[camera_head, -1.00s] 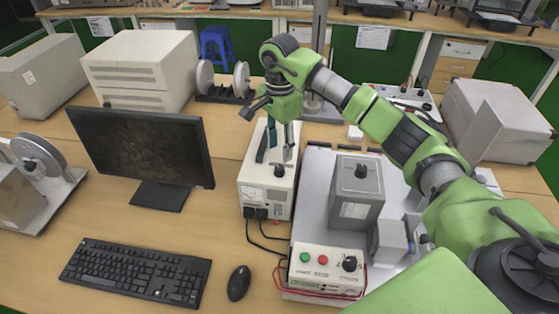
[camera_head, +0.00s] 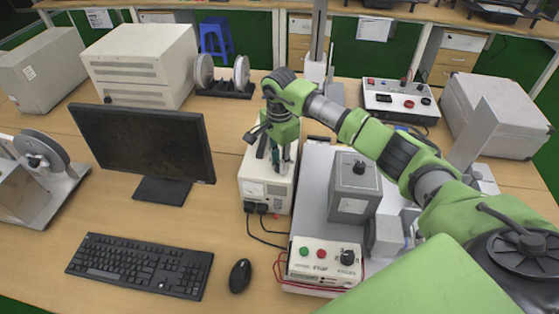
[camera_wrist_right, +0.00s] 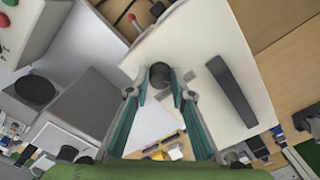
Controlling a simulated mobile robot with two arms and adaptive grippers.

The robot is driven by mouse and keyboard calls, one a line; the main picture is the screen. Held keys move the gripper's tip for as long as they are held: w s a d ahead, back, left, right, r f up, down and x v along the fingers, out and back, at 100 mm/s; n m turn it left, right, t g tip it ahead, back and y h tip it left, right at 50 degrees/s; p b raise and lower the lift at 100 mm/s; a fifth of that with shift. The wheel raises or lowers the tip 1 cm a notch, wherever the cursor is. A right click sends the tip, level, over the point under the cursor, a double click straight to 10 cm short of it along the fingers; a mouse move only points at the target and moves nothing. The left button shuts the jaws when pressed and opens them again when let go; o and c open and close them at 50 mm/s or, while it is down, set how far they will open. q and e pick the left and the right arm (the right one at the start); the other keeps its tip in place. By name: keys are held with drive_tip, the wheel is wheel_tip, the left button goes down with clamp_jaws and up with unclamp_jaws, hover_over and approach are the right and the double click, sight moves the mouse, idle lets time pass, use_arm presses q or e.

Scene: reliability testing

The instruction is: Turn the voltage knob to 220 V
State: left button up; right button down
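A white upright box (camera_head: 252,165) with a meter on its front stands in the middle of the table. A round black knob (camera_wrist_right: 160,75) sits on its top, with a black handle (camera_wrist_right: 232,91) beside it. I take this as the voltage knob; no voltage marks are readable. My right gripper (camera_head: 282,168) is over the box top, pointing down. In the right wrist view its teal-lined fingers (camera_wrist_right: 160,92) are apart, with the knob centred between and just beyond the tips. I cannot tell whether they touch it. My left gripper is not in view.
A grey box with a black knob (camera_head: 357,187) stands to the right. In front is a control box (camera_head: 322,268) with green and red buttons and another knob. A monitor (camera_head: 142,137), keyboard (camera_head: 138,265) and mouse (camera_head: 239,276) are left. Black cables run from the white box.

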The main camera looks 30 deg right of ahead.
idle(0.3)
drive_tip(key=shift+f+m+b, duration=0.1)
drive_tip(key=shift+m+b, duration=0.7)
drive_tip(key=shift+m, duration=0.2)
drive_tip(key=m+b, duration=0.1)
drive_tip(key=m, duration=0.1)
drive_tip(key=shift+m, duration=0.3)
drive_tip(key=m+b, duration=0.2)
drive_tip(key=m, duration=0.3)
drive_tip(key=m+b, duration=0.1)
drive_tip(key=m, duration=0.3)
drive_tip(key=m+b, duration=0.1)
drive_tip(key=m, duration=0.3)
drive_tip(key=shift+w+r+m, duration=0.1)
drive_tip(key=shift+r+m, duration=0.1)
drive_tip(key=shift+m, duration=0.1)
drive_tip(key=c, duration=1.8)
unclamp_jaws()
drive_tip(key=shift+o, duration=0.2)
